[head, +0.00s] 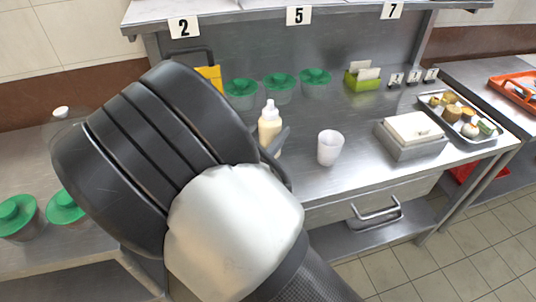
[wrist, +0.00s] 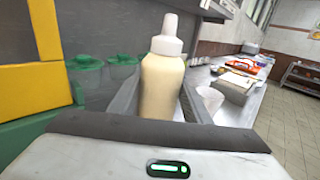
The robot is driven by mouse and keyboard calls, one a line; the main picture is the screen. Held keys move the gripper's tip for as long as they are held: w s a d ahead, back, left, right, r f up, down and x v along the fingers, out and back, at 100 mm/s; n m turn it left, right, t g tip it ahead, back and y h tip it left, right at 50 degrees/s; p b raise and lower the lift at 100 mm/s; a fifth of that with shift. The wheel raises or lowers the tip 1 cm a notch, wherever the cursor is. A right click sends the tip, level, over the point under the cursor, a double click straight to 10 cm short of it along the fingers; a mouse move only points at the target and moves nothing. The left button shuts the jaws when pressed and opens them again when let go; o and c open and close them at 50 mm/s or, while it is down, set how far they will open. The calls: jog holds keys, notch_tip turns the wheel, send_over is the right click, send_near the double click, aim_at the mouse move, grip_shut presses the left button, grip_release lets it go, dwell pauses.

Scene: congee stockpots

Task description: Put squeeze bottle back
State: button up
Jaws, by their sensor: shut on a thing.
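The squeeze bottle (head: 269,124) has a white nozzle cap and cream-coloured contents. It stands upright just right of my arm in the head view. In the wrist view the squeeze bottle (wrist: 162,82) is close and central, between the fingers of my gripper (head: 278,148). The gripper is shut on it. My arm covers part of the gripper and the counter in the head view. Whether the bottle's base touches the counter is hidden.
A white cup (head: 330,148) stands right of the bottle. Green-lidded containers (head: 279,86) line the back, beside a yellow item (head: 209,76). A grey box (head: 412,138) and a tray (head: 494,135) of small items are on the right. Bare steel counter lies around the cup.

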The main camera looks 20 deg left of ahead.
jog(key=shift+f+b, duration=0.5)
jog(key=shift+f, duration=2.1)
jog(key=shift+f, duration=0.1)
jog(key=shift+f, duration=0.15)
jog(key=o, duration=0.8)
jog(key=shift+s+r, duration=0.1)
jog(key=shift+r, duration=0.2)
jog(key=s, duration=0.4)
jog(key=s+p, duration=0.1)
jog(key=s, duration=0.3)
jog(key=s+a, duration=0.1)
jog(key=s, duration=0.3)
